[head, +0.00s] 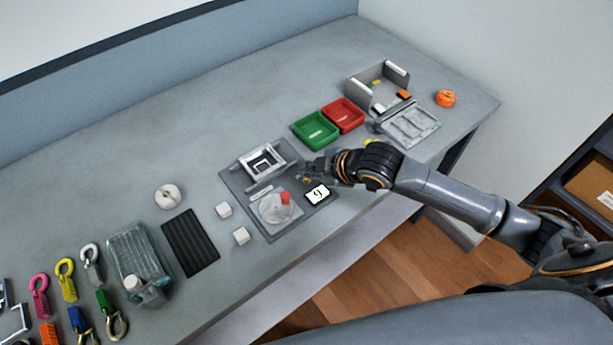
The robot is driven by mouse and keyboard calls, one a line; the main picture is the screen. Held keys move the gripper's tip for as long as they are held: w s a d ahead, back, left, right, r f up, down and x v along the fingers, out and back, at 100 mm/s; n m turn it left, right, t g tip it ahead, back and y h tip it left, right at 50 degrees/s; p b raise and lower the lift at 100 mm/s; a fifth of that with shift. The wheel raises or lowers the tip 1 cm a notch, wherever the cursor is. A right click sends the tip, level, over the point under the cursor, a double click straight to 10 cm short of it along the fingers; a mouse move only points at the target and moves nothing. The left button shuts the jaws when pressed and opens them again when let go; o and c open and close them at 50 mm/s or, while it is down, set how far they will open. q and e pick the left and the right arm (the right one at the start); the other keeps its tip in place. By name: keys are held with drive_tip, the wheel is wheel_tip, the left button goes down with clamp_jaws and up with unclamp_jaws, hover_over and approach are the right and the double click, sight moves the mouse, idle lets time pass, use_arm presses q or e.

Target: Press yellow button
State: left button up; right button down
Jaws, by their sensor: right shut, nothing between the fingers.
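My right gripper (312,172) reaches in from the right and is shut. Its fingertips are over the right part of a dark grey board (292,232), between a silver square frame and a white tile with a black mark. A small yellowish spot (305,179) shows right at the fingertips; it may be the yellow button, mostly hidden by the gripper. I cannot tell whether the fingers touch it. Another yellow bit (368,142) shows behind my right wrist, mostly covered. My left gripper is not in view.
The board holds the silver frame (263,160), a clear round dish (272,209), a red piece (285,197) and the white tile (317,194). Green (315,130) and red trays (344,115) stand behind my wrist. Coloured hooks and a clear bin (133,250) are at left.

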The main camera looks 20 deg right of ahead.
drive_tip(key=shift+f, duration=0.2)
drive_tip(key=shift+f, duration=0.2)
drive_tip(key=shift+f, duration=0.45)
idle(0.7)
idle(0.4)
drive_tip(key=shift+r+p, duration=0.85)
drive_tip(key=shift+p, duration=0.3)
wheel_tip(320, 180, up, 5)
drive_tip(key=p, duration=0.5)
